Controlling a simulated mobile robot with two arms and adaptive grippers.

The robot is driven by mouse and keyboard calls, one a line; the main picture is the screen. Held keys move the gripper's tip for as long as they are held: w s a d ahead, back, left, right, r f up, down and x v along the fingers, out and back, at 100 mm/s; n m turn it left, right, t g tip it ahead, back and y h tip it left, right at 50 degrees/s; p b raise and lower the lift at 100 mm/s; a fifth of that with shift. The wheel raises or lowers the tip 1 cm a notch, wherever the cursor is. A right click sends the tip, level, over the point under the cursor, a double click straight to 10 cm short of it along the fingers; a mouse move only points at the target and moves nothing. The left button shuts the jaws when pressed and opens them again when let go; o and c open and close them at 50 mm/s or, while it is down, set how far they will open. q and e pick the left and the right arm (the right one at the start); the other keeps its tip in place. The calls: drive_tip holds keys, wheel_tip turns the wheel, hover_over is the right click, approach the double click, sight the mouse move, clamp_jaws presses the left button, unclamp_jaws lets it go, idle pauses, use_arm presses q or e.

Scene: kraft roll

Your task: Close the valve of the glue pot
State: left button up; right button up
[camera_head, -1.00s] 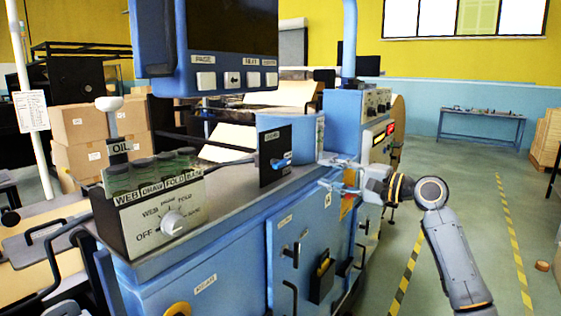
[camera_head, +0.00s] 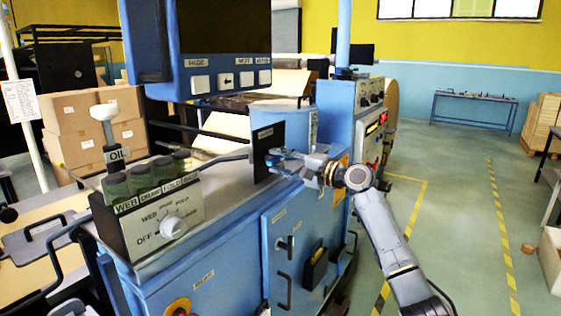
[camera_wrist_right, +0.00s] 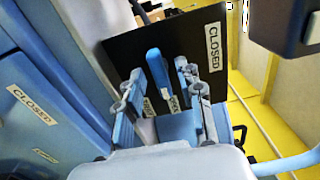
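A black valve plate (camera_head: 267,137) stands upright on the side of the blue machine, beside a light-blue curved housing (camera_head: 282,114) that may be the glue pot. In the right wrist view the plate (camera_wrist_right: 125,55) carries a blue lever (camera_wrist_right: 157,66) and a CLOSED label (camera_wrist_right: 214,47). A second small label by the lever is partly hidden. My right gripper (camera_head: 274,158) is in front of the plate. In the wrist view its fingers (camera_wrist_right: 162,88) are open, one on each side of the lever; contact cannot be told. My left gripper is out of view.
Door handles (camera_head: 284,288) stick out of the machine's front.

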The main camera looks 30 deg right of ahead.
clamp_jaws()
